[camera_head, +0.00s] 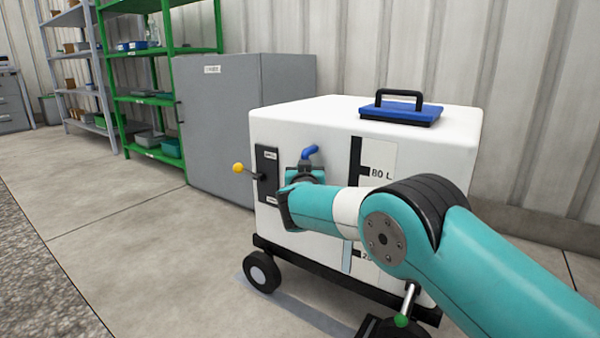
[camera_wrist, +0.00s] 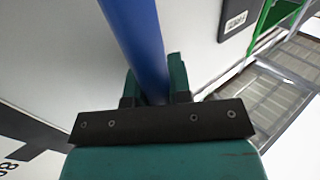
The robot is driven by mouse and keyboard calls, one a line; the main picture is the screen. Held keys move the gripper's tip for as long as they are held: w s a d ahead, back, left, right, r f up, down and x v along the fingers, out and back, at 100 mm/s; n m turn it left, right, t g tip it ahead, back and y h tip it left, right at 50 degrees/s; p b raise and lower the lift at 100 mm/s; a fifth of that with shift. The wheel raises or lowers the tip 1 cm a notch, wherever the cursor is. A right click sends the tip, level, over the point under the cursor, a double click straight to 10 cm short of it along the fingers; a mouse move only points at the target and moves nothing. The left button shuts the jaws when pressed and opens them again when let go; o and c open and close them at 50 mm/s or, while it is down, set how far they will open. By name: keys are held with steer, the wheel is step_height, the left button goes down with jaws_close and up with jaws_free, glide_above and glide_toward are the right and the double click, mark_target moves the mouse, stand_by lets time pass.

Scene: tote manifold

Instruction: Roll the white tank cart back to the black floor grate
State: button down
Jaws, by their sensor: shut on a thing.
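The white tank cart (camera_head: 330,115) stands on black wheels, with a blue lid on top and level marks on its front. My gripper (camera_head: 303,174) is at the cart's front face, partly hidden by its own wrist. It is shut on a blue bar on that face, whose bent end (camera_head: 310,152) shows above the fingers. In the wrist view the blue bar (camera_wrist: 135,40) runs between my two teal fingers (camera_wrist: 155,85). I cannot make out the black floor grate in either view.
A yellow-knobbed lever (camera_head: 239,168) sticks out left of my gripper. A green-knobbed lever (camera_head: 403,318) stands low at the cart's front. A grey cabinet (camera_head: 235,120) is close behind the cart, beside green shelves (camera_head: 135,98). Open concrete floor (camera_head: 120,220) lies left.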

steer(key=shift+s+a+r, duration=0.1)
steer(key=shift+s+a, duration=0.05)
steer(key=shift+a, duration=0.25)
steer(key=c, duration=1.3)
jaws_free()
steer(key=shift+a, duration=0.1)
steer(key=shift+c, duration=0.2)
steer(key=shift+d, duration=0.3)
steer(key=s+d+p, duration=0.1)
steer(key=s+p, duration=0.4)
steer(key=s, duration=1.2)
steer(key=shift+d+p, duration=0.2)
steer(key=shift+p, duration=0.1)
